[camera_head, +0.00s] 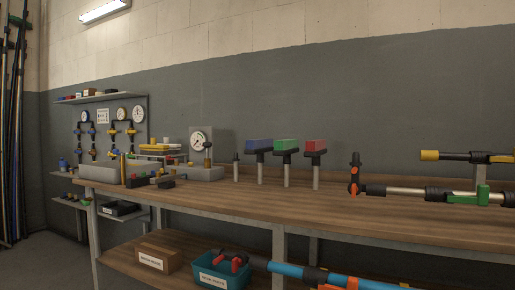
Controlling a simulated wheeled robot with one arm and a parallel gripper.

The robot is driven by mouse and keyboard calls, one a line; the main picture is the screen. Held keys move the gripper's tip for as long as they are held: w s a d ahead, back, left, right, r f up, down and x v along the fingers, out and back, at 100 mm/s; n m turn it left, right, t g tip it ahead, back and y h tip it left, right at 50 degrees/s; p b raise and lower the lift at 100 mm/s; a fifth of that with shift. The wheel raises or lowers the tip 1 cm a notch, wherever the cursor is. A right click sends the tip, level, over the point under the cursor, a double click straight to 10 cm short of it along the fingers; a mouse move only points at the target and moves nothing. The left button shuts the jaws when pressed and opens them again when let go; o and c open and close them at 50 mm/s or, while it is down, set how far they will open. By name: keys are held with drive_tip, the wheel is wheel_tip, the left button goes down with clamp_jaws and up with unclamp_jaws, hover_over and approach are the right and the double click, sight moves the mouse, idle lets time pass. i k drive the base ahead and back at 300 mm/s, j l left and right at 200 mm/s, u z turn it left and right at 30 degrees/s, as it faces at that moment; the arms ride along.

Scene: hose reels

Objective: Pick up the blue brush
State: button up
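The blue brush (258,145) appears to be the blue block on a black base, raised on a thin upright post above the wooden workbench (250,205). It stands left of a similar green one (286,145) and a red one (315,146), each on its own post. Nothing covers the blue one, and the grey wall is behind it. My gripper is not in view.
A black, orange and silver pole (405,191) lies along the bench's right part. Grey bins (100,173) and gauges stand at the left. A teal bin (218,278) and blue pole (285,269) are below. The bench front before the posts is clear.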

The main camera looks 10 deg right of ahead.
sight(259, 146)
drive_tip(key=i+j+z, duration=0.15)
drive_tip(key=j, duration=0.3)
drive_tip(key=i+j+z, duration=0.2)
drive_tip(key=j, duration=0.25)
drive_tip(key=i+j+z, duration=0.15)
drive_tip(key=j, duration=0.3)
drive_tip(key=j+z, duration=0.2)
drive_tip(key=j, duration=0.25)
